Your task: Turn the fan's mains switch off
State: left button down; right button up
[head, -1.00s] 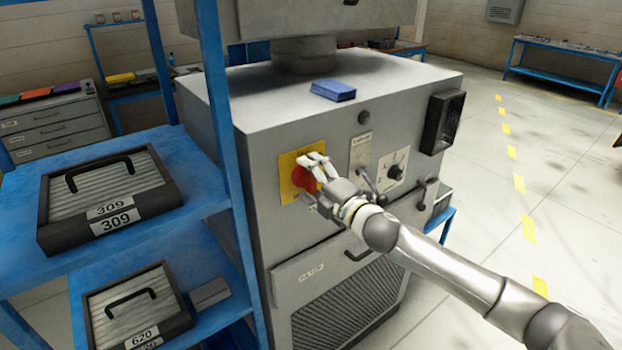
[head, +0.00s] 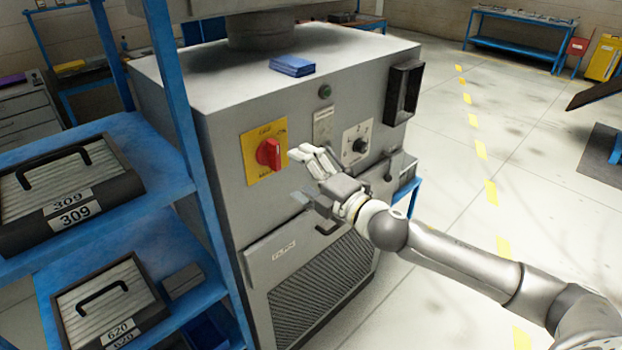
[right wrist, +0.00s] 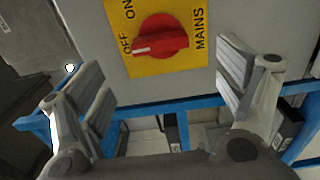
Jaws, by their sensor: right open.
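The mains switch is a red rotary knob (head: 269,153) on a yellow plate (head: 252,172), on the front of the grey cabinet (head: 235,215). In the right wrist view the knob (right wrist: 160,42) lies lengthwise across the picture. The white mark at its left end points at the word OFF; ON is printed above that and MAINS at the right. My right gripper (head: 303,175) is open and empty, to the right of the knob and apart from it. In the wrist view its fingers (right wrist: 165,82) stand apart, below the knob. My left gripper is not in view.
A dial (head: 359,146) and a black box (head: 403,92) are on the cabinet front, right of the switch. A blue shelf (head: 165,180) with cases stands close on the left. A blue item (head: 292,66) lies on top. Open floor (head: 470,190) lies to the right.

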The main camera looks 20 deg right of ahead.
jog(key=shift+v, duration=1.4)
jog(key=w+d+f+m+g+h+b, duration=0.15)
jog(key=d+f+m, duration=0.25)
jog(key=f, duration=0.8)
jog(key=d+f+m+g+h+b, duration=0.1)
jog(key=d+f+m+h, duration=0.25)
jog(key=f, duration=0.85)
jog(key=s+d+f+m+g+h, duration=0.1)
jog(key=s+f+m, duration=0.15)
jog(key=f, duration=0.55)
jog(key=s+d+f+m+g+b, duration=0.1)
jog(key=s+d+f+g, duration=0.1)
jog(key=s+f, duration=0.35)
jog(key=s+d+f+m+g+h, duration=0.1)
jog(key=s+f, duration=0.1)
jog(key=f, duration=0.7)
jog(key=s+a+f+m+g+b, duration=0.1)
jog(key=s+a+f+m+g, duration=0.2)
jog(key=s+f, duration=1)
jog(key=s+a+f+m+g+b, duration=0.2)
jog(key=s+a+f+m+g, duration=0.15)
jog(key=s+f, duration=0.95)
jog(key=s+a+f+g, duration=0.1)
jog(key=s+a, duration=0.1)
jog(key=s, duration=0.5)
jog(key=s+a+f+m+g, duration=0.1)
jog(key=s+a+g, duration=0.1)
jog(key=s, duration=0.6)
jog(key=shift+a+y, duration=0.4)
jog(key=shift+a, duration=0.15)
